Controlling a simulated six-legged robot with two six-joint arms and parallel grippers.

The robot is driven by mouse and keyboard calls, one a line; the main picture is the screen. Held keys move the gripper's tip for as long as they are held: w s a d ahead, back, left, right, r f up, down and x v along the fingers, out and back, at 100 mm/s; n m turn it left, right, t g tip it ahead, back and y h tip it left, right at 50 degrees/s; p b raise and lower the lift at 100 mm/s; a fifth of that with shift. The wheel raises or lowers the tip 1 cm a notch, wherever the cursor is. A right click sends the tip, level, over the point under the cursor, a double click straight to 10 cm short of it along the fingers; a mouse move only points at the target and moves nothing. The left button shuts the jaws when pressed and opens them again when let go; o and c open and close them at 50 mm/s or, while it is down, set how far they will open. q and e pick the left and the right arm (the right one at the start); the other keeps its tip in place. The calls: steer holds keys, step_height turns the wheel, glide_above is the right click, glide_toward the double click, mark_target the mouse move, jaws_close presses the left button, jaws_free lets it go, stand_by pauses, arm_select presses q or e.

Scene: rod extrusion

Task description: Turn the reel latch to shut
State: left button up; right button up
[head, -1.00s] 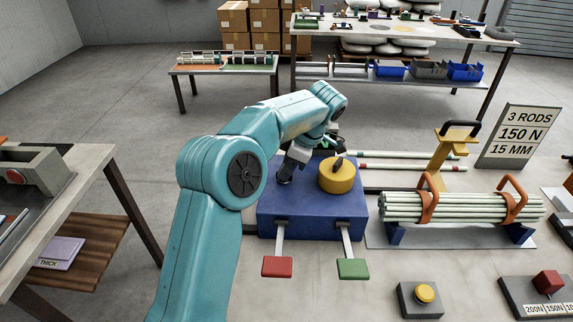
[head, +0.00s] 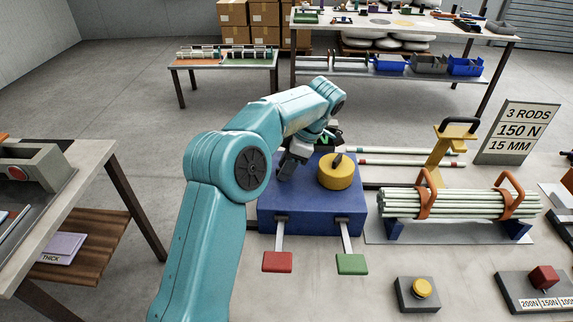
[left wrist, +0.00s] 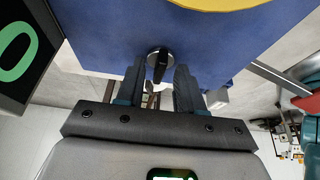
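A blue box (head: 313,214) carries a yellow drum (head: 337,175) with a dark handle on top. In the left wrist view, a round black knob with a raised bar (left wrist: 158,62), apparently the latch, sits on the blue box (left wrist: 105,38), near the yellow drum's edge (left wrist: 215,3). My left gripper (head: 288,167) is over the left part of the box. In the left wrist view, its fingers (left wrist: 159,76) are apart, one on each side of the knob; contact cannot be told. The head view hides the knob. My right gripper is not in view.
A red pedal (head: 277,262) and a green pedal (head: 351,264) stick out in front of the box. A rod bundle (head: 455,203) in orange clamps lies to the right. A yellow button (head: 421,288) is front right. A black display (left wrist: 22,45) with a green digit is close by.

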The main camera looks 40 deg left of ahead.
arm_select(q)
steer(key=p+v, duration=0.8)
steer(key=v, duration=0.8)
steer(key=shift+w+p, duration=0.2)
steer(key=shift+p, duration=0.1)
steer(key=shift+r, duration=0.1)
